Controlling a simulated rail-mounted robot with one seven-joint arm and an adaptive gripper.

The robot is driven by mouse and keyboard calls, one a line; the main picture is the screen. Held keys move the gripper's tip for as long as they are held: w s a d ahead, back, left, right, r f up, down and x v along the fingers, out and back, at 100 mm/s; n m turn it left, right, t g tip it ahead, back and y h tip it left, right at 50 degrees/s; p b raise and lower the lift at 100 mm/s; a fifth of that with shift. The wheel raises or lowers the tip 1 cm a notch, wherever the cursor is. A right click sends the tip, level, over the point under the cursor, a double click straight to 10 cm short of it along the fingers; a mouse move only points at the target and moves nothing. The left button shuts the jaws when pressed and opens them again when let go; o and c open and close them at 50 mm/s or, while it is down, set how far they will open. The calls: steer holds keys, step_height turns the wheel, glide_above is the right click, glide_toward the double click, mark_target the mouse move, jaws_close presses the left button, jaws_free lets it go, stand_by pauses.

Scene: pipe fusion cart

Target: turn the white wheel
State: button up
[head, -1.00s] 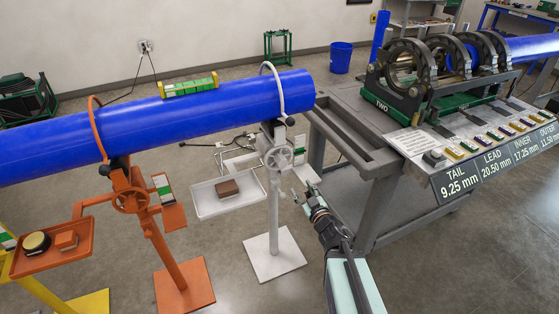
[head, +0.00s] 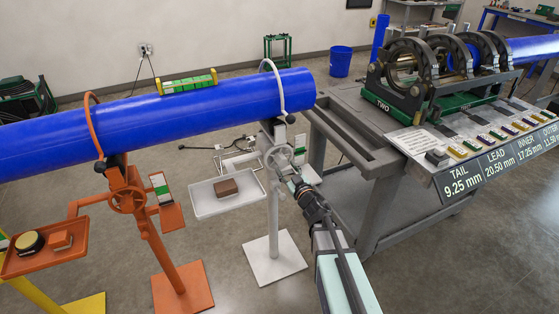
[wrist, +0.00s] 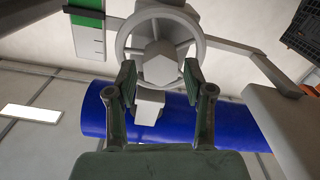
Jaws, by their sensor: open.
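The white wheel (head: 280,159) is on the white pipe stand (head: 273,210), under the right end of the blue pipe (head: 220,97). In the wrist view the wheel (wrist: 123,38) fills the upper middle, with its rim, spokes and hub showing. My gripper (head: 290,183) is just in front of the wheel, at its lower right in the head view. In the wrist view my gripper (wrist: 160,80) is open, its two fingers apart on either side of the wheel's lower hub area. I cannot tell whether the fingers touch the wheel.
A white tray (head: 207,207) with a brown block (head: 225,187) sticks out left of the white stand. The orange stand (head: 170,262) is further left. The grey cart (head: 372,205) stands close on the right. A green-and-white gauge card (wrist: 88,35) is beside the wheel.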

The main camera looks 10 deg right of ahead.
mark_target(280, 160)
steer(key=x, duration=0.6)
steer(key=shift+w, duration=0.4)
steer(key=shift+c, duration=0.3)
jaws_close()
